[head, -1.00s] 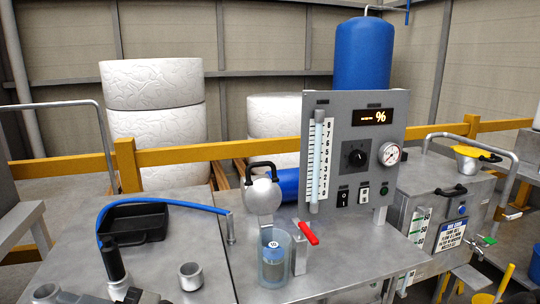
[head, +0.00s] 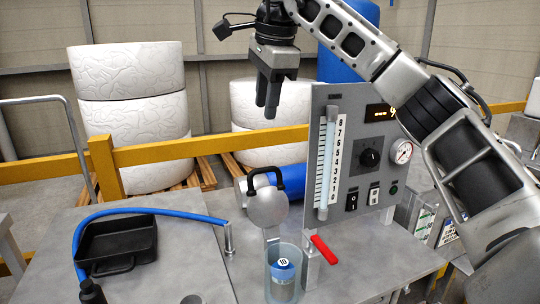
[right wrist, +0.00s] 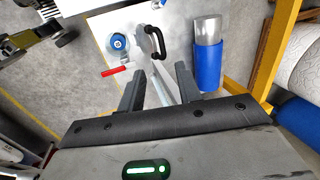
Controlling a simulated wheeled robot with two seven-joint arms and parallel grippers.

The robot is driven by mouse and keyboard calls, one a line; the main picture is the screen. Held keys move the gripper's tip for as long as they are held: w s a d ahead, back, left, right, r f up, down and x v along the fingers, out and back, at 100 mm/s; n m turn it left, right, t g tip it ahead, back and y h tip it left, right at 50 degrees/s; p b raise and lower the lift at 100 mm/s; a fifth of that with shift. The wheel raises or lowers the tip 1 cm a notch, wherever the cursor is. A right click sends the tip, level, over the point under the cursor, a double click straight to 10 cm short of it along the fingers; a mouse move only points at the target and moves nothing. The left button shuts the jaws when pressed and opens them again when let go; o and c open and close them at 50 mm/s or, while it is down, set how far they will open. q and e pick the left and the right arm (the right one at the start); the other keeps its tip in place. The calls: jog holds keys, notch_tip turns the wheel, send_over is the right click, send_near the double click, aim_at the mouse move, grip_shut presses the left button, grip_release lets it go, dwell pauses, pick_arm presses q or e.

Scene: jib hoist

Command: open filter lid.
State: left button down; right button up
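A round silver lid (head: 267,207) with a black loop handle (head: 266,178) stands at the middle of the bench in the head view. The handle also shows in the right wrist view (right wrist: 155,42). My right gripper (head: 267,110) hangs fingers down above and behind the lid in the picture, apart from it. In the right wrist view my right gripper (right wrist: 159,72) has its fingers spread with nothing between them; the handle is just beyond the tips. A clear cup holding a blue-topped canister (head: 283,268) stands in front of the lid. My left gripper is not in view.
A grey panel (head: 340,112) with gauge and switches stands right of the lid, partly behind my right arm. A red lever (head: 324,250) sits beside the cup. A blue cylinder (head: 290,180) lies behind the lid. A black tray (head: 117,243) and blue hose (head: 150,210) are at left.

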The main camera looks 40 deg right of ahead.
jog(key=d, duration=0.1)
send_near(264, 168)
jog(key=x, duration=0.7)
jog(key=shift+w+f, duration=0.15)
jog(key=shift+f, duration=0.25)
grip_shut()
